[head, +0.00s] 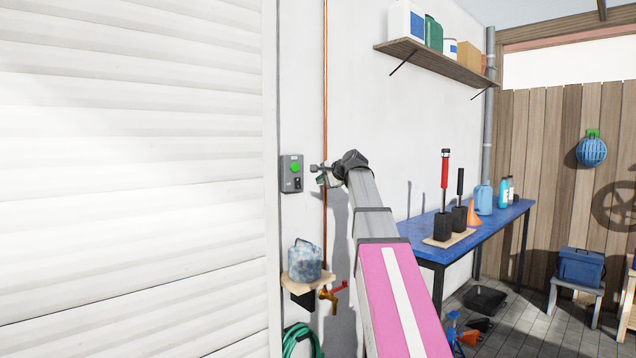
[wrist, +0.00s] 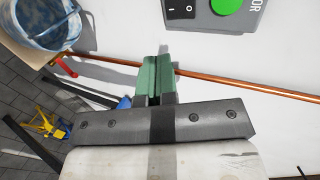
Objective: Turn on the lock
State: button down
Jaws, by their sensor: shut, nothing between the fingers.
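A grey control box (head: 291,174) is fixed to the white wall beside the shutter, with a green button (head: 295,167) above a small black switch (head: 297,183). In the wrist view the box (wrist: 205,25) shows at the top edge, partly cut off, with a black rocker switch (wrist: 181,8) marked I and O and the green button (wrist: 228,4). My gripper (head: 315,172) is just right of the box, apart from it. In the wrist view its green fingers (wrist: 152,78) are together and empty, below the box in the picture. I see nothing else that is clearly a lock.
A copper pipe (head: 325,95) runs down the wall behind my gripper. Below are a small wooden shelf (head: 307,281) with a blue bucket (head: 305,260) and a tap (head: 329,296). A white shutter (head: 130,180) fills the left. A blue-topped workbench (head: 410,232) stands at right.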

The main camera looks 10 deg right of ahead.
aim_at(298, 184)
jog(key=x, duration=0.7)
jog(key=r+x, duration=0.1)
jog(key=x, duration=0.3)
jog(key=shift+w+a+f, duration=0.1)
jog(key=shift+w+a, duration=0.2)
jog(key=shift+w, duration=0.15)
jog(key=shift+w+a+f, duration=0.1)
jog(key=shift+w, duration=0.05)
jog(key=shift+r, duration=0.85)
